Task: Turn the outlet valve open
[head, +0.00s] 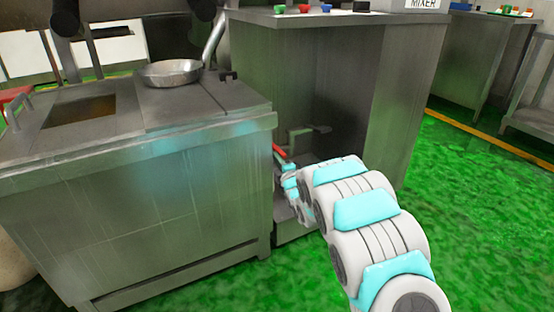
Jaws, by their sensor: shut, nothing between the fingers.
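A small red handle (279,151), which looks like the outlet valve's lever, shows in the gap between the steel tank cabinet and the mixer cabinet. It is seen very small, and the valve body behind it is hidden. My white and teal arm reaches from the lower right into this gap. My gripper (285,163) is at its far end, close by the red handle, small and partly hidden by my own wrist. It is shut and holds nothing. I cannot tell whether it touches the handle.
The steel tank cabinet (150,210) stands on the left, with a metal bowl (171,72) on top. The mixer cabinet (385,100) stands behind the gap, with a pipe bracket (308,131) in its recess. Green floor (480,220) is clear at right.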

